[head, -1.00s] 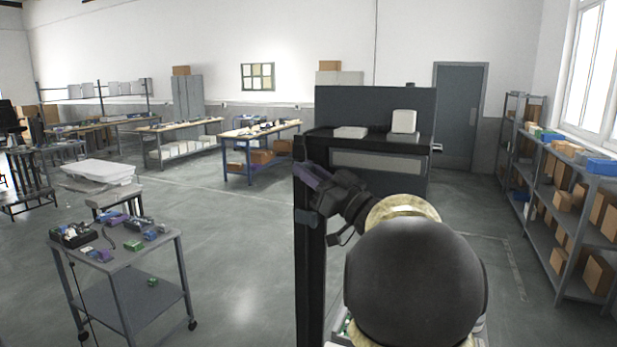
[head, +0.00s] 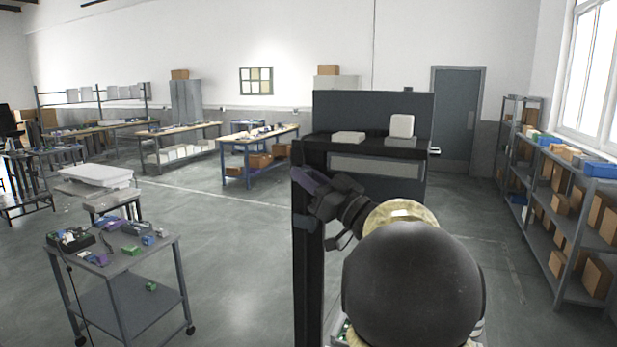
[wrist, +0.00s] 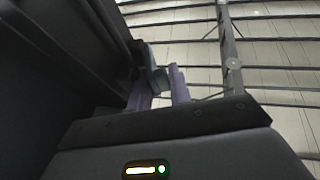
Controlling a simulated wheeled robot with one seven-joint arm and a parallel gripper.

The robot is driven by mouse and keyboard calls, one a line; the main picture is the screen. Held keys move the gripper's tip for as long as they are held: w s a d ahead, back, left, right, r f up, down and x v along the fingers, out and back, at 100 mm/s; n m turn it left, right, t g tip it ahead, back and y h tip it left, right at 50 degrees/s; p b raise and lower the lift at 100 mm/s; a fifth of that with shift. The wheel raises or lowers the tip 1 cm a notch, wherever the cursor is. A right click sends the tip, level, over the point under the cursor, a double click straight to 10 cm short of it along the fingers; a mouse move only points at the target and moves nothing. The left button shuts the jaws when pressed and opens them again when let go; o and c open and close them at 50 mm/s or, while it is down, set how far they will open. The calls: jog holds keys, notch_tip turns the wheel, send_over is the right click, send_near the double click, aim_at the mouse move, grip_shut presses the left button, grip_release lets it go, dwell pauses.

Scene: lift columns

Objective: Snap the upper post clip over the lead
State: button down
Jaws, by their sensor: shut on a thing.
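A dark upright post (head: 308,270) stands in front of me in the head view, and its dark side fills the left of the wrist view (wrist: 60,75). My gripper (head: 304,180) is at the upper part of this post, with purple fingers. In the wrist view my gripper (wrist: 160,86) is shut on a small grey-green piece (wrist: 156,79), which looks like the upper post clip, close against the post. Whether the clip is closed I cannot tell. A blue-grey piece (head: 306,222) sits lower on the post. I cannot make out the lead; my arm hides part of the area.
A black cabinet (head: 375,148) with white boxes on top stands behind the post. A grey cart (head: 125,262) with small parts stands at the left. Shelves (head: 560,215) with cartons line the right wall. Open floor (head: 235,255) lies between cart and post.

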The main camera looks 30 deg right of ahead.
jog(key=shift+a+r, duration=0.1)
jog(key=shift+r, duration=0.05)
jog(key=c, duration=1.5)
grip_release()
jog(key=shift+o, duration=0.2)
jog(key=shift+a, duration=0.15)
jog(key=shift+f, duration=0.25)
